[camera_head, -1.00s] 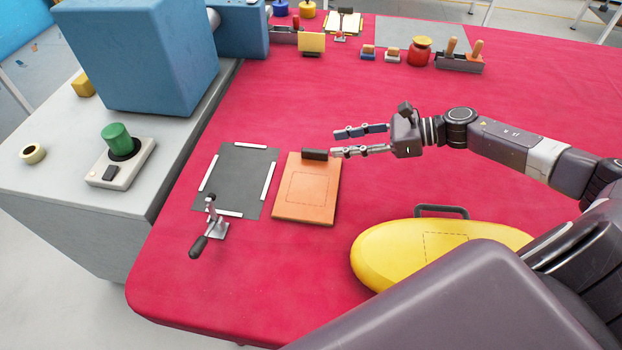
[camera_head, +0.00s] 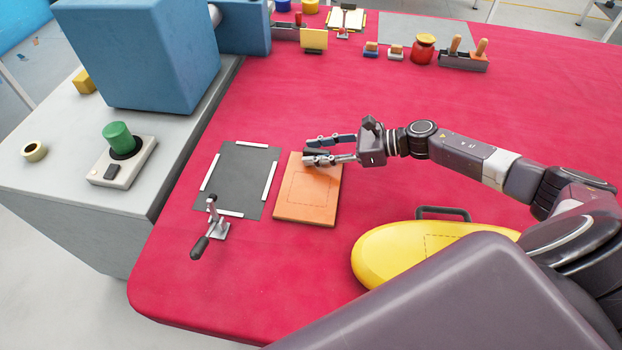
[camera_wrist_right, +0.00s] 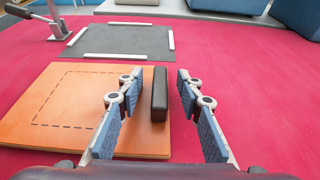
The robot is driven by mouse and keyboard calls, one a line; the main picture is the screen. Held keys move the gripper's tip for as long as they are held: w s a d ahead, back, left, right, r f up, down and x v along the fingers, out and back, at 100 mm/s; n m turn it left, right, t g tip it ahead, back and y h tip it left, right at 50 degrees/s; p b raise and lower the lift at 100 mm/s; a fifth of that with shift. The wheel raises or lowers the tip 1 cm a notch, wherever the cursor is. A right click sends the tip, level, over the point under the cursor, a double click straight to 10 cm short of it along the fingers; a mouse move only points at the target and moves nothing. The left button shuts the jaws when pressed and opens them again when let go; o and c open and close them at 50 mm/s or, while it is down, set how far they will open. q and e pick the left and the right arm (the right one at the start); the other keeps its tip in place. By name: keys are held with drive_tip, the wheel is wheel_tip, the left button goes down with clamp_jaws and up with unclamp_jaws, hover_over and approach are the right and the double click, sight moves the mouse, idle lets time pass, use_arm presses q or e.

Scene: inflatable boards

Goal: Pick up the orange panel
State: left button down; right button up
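The orange panel (camera_head: 306,195) lies flat on the red table, with a dashed outline on its face and a black handle at its far edge. In the right wrist view the orange panel (camera_wrist_right: 80,90) shows with its black handle (camera_wrist_right: 160,95) standing between my right gripper's fingers. My right gripper (camera_head: 308,149) is open, one finger on each side of the handle. In the wrist view the right gripper (camera_wrist_right: 155,112) has clear gaps beside the handle, so it does not grip it. My left gripper is not in view.
A dark mat (camera_head: 236,182) with white strips lies left of the panel, beside a lever clamp (camera_head: 215,228). A yellow oval board (camera_head: 400,250) with a handle lies to the right. A grey bench (camera_head: 110,215) stands at the left. Small tools stand at the far edge.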

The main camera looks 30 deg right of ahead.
drive_tip(key=shift+c, duration=1.2)
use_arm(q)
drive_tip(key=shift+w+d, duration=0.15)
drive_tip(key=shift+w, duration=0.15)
use_arm(e)
clamp_jaws()
drive_tip(key=shift+r, duration=0.1)
